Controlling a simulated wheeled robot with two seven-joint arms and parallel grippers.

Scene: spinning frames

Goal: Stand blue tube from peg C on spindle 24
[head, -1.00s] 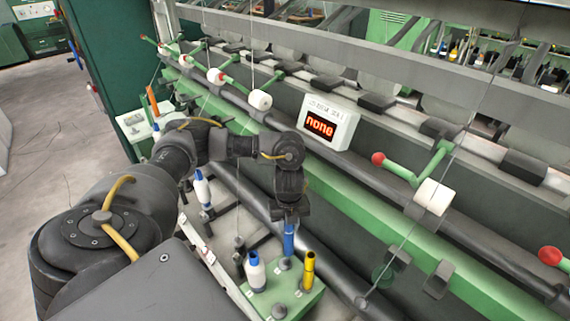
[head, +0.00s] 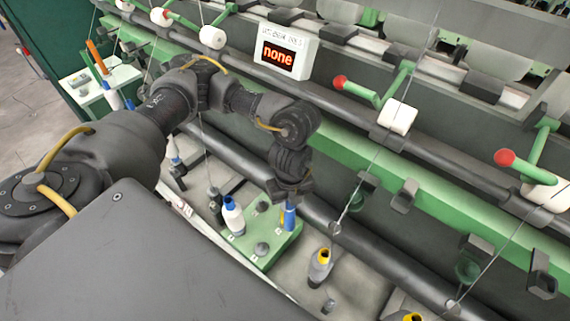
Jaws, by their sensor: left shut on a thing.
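My left gripper (head: 291,192) points down and is shut on the blue tube (head: 290,217). The tube is upright, its lower end in front of or at the right edge of the green peg block (head: 246,261); I cannot tell if it touches the block. A white bobbin with a blue top (head: 233,216) stands at the block's left, with bare dark pegs (head: 262,248) beside it. A spindle carrying a grey-white bobbin with a yellow top (head: 320,267) stands right of the block. I cannot read spindle 24's label. My right gripper is out of view.
A dark roller and green rail run diagonally behind the block. The white display (head: 283,50) reads "none". Threads hang down, one by the yellow-topped bobbin. A side tray (head: 105,82) at the left holds an orange tube (head: 97,56).

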